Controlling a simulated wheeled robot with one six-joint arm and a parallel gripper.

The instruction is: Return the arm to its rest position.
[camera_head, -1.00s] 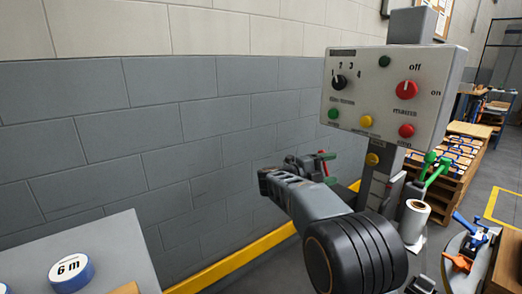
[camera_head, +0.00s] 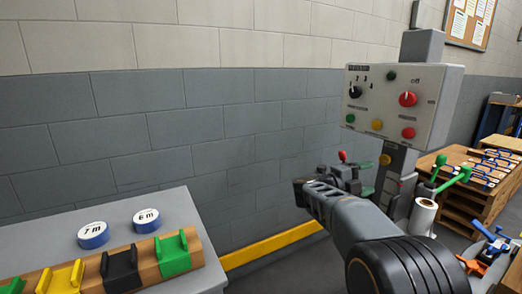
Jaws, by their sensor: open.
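My arm reaches up from the lower right of the head view and bends back at its grey elbow. My gripper (camera_head: 355,174) is at its far end, in front of the grey wall and left of the control panel's post. It is small and partly hidden behind my arm links. It appears open, with a red part and a green part at its end, and I see nothing held between the fingers.
The control panel (camera_head: 425,115) stands close right of my gripper, above green levers (camera_head: 459,174) and a white roll (camera_head: 423,215). A grey table (camera_head: 165,204) at lower left holds two blue-rimmed discs (camera_head: 93,236) (camera_head: 146,221) and a wooden rack with coloured holders (camera_head: 173,253). Pallets (camera_head: 475,185) stand right.

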